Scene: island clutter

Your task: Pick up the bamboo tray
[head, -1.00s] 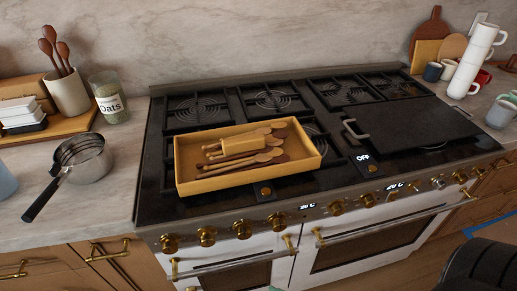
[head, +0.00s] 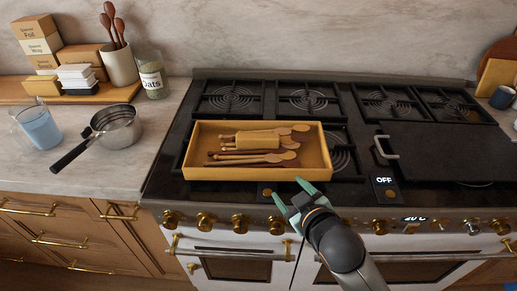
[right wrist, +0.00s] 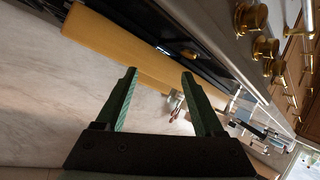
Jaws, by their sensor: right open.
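The bamboo tray (head: 200,172) is a yellow-brown rectangular box on the left front burners of the stove. It holds several wooden spoons (head: 272,157) and a rolling-pin-like wooden piece (head: 258,140). My right gripper (head: 291,192) is open and empty, with green fingers, just in front of the tray's front wall near its right end. In the right wrist view the open fingers (right wrist: 159,75) point toward the tray's side wall (right wrist: 125,45), apart from it. My left gripper is not in view.
The stove (head: 350,195) has black grates and brass knobs along the front. A black griddle (head: 440,150) with a handle lies to the right. A saucepan (head: 115,128) and a measuring jug (head: 38,128) stand on the left counter.

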